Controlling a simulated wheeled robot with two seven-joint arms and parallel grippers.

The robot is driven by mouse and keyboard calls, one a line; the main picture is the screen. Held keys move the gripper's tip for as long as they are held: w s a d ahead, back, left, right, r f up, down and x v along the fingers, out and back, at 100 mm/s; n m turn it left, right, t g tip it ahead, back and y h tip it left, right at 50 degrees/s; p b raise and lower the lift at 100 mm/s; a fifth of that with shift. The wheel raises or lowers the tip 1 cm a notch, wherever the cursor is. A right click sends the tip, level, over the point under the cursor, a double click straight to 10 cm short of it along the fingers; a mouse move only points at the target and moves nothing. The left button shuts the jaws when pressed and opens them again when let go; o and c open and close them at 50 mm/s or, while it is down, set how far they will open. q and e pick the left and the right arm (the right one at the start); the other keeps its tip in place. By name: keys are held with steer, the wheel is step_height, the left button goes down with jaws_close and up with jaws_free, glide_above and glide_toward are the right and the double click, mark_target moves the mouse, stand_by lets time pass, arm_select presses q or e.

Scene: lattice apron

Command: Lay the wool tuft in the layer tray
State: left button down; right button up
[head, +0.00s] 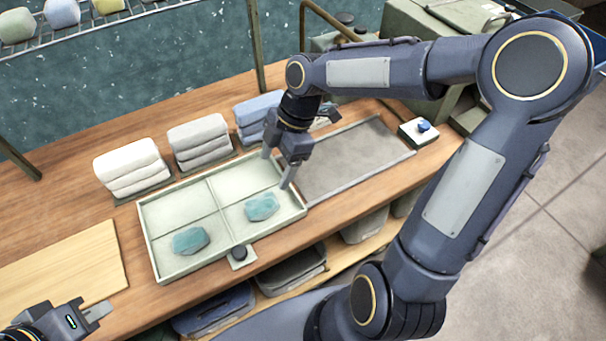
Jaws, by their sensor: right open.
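The pale green layer tray (148,240) lies on the wooden bench and is split into four compartments. One teal tuft-like piece (190,240) lies in the front left compartment and another teal piece (262,207) in the front right one. The two back compartments look empty. I cannot tell which piece is the wool tuft. My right gripper (277,171) hangs over the tray's back right part, fingers pointing down, open, with nothing seen between them. My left gripper (96,311) is at the lower left, over the bench front, partly cut off; its finger gap is unclear.
Folded white (130,166), grey (199,142) and blue (258,112) cloth stacks stand behind the tray. A grey framed panel (350,158) lies to its right, a wooden board (65,268) to its left. A wire rack (95,27) holds several pastel lumps. A black knob (239,252) sits in front.

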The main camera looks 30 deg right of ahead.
steer(key=s+d+r+m+t, duration=0.2)
steer(key=s+m, duration=0.6)
steer(key=m, duration=0.2)
steer(key=s+d+r+m+t, duration=0.2)
steer(key=s+m+t, duration=0.1)
steer(key=s+m, duration=0.5)
steer(key=shift+s+d+r+m+t+h, duration=0.2)
steer(key=shift+d+m+t+h, duration=0.1)
steer(key=shift+m, duration=0.8)
